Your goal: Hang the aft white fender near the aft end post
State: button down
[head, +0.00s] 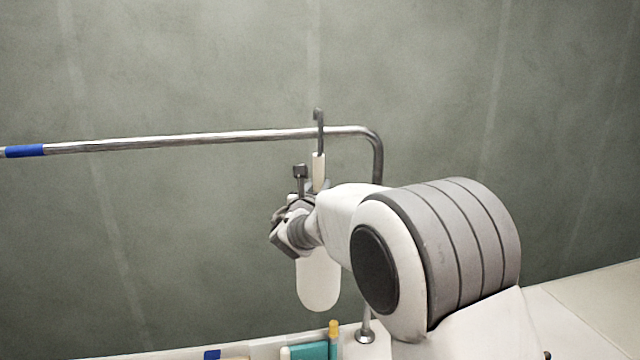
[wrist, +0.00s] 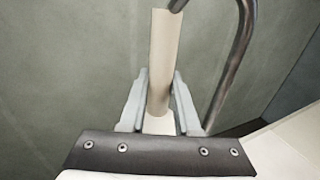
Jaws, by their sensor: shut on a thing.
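The white fender (head: 318,285) hangs upright below my gripper, with a pale neck and a grey hook (head: 319,117) at its top. My gripper (wrist: 160,105) is shut on the fender's neck (wrist: 163,55), one finger on each side. In the head view my wrist hides part of the fender. The steel rail (head: 200,138) bends down at its right end into the aft end post (head: 378,157). The hook's stem crosses the rail just left of that bend. The hook's tip stands above the rail; I cannot tell whether it touches.
A blue band (head: 24,151) marks the rail at far left. Below, a teal item (head: 312,350) and a yellow-topped item (head: 333,328) stand by the pale ledge. The post's round foot (head: 365,335) sits near my arm. The rail's left stretch is clear.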

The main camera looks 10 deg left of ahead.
jog(key=shift+w+a+r+p, duration=0.15)
jog(key=shift+w+a+p, duration=0.2)
jog(key=shift+w+p, duration=0.4)
jog(key=shift+w+a+r+p, duration=0.15)
jog(key=shift+w+a+p, duration=0.2)
jog(key=shift+w+p, duration=0.35)
jog(key=shift+w+a+f+b, duration=0.1)
jog(key=shift+w+f+b, duration=0.05)
jog(key=shift+f+b, duration=0.45)
notch_tip(320, 180, down, 2)
jog(key=b, duration=0.3)
jog(key=shift+f, duration=0.1)
